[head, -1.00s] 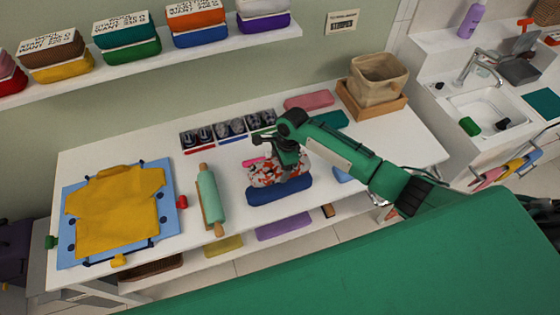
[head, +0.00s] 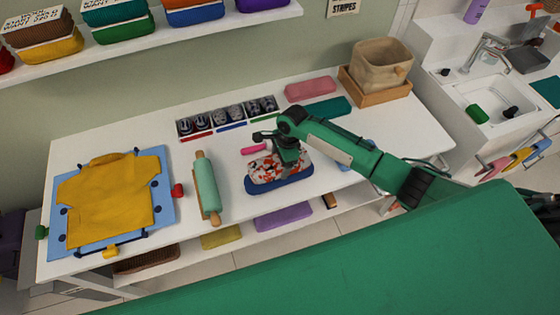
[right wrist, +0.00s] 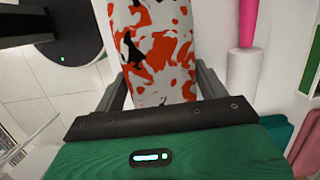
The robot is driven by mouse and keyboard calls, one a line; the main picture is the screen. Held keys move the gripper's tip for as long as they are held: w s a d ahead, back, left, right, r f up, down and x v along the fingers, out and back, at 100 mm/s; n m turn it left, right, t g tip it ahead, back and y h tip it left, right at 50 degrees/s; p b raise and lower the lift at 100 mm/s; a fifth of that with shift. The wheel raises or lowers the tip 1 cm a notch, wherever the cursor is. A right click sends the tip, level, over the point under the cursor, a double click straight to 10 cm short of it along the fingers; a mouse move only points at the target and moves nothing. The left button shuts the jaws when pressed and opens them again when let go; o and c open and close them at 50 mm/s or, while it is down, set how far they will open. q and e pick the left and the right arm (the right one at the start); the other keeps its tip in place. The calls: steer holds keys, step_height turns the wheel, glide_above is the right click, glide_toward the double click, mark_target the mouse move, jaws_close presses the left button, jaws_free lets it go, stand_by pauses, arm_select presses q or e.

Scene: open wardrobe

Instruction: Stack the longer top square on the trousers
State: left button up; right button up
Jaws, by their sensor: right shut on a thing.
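The patterned red, white and black folded top (head: 264,174) is on or just above the folded blue trousers (head: 292,186), with a blue rim showing along its front and right. I cannot tell whether it touches them. My right gripper (head: 287,160) is shut on the top from above. In the right wrist view the top (right wrist: 155,50) fills the space between the fingers (right wrist: 160,88). My left gripper is not in view.
A yellow shirt (head: 110,205) lies on a blue board (head: 165,200) at the left. A green rolling pin (head: 206,185) lies left of the trousers. Behind are divided boxes (head: 230,115), a pink folded item (head: 310,88), a teal one (head: 325,107) and a beige basket (head: 382,65).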

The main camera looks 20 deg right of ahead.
mark_target(277, 162)
steer(key=shift+f, duration=0.35)
stand_by(0.3)
steer(key=o, duration=0.8)
steer(key=shift+o, duration=0.2)
steer(key=shift+c, duration=0.5)
steer(key=p+v, duration=0.1)
steer(key=p, duration=0.1)
steer(key=p+v, duration=0.2)
steer(key=shift+s+a+r, duration=0.1)
steer(key=shift+a+r, duration=0.1)
steer(key=shift+a, duration=0.15)
steer(key=shift+a+p+v, duration=0.15)
steer(key=shift+p+v, duration=0.25)
steer(key=shift+v, duration=0.35)
steer(key=shift+a+p+v, duration=0.15)
steer(key=shift+p+v, duration=0.2)
steer(key=shift+v, duration=0.35)
steer(key=shift+r, duration=0.35)
steer(key=shift+a+v, duration=0.2)
steer(key=shift+v, duration=0.85)
